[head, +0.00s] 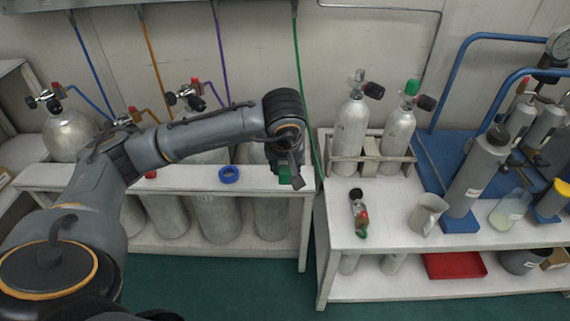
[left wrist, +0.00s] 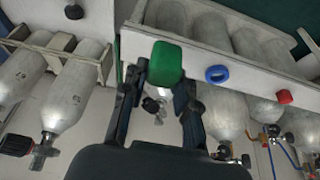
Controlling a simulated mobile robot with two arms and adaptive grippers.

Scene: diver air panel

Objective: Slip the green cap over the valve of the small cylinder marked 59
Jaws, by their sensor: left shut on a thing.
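My left gripper (head: 288,172) is shut on the green cap (left wrist: 166,63), above the right end of the left white bench. In the head view only a bit of the cap shows below the fingers; the left wrist view shows it between the fingertips. Two small grey cylinders stand in a rack on the right bench. The left one (head: 350,130) has a bare metal valve with a black knob. I cannot read 59 on either. My right gripper is not in view.
A blue ring (head: 229,174) and a red cap (head: 151,174) lie on the left bench. A loose valve fitting (head: 359,212), a grey jug (head: 428,214) and a dark grey cylinder (head: 477,170) are on the right bench. A green hose (head: 298,70) hangs near my gripper.

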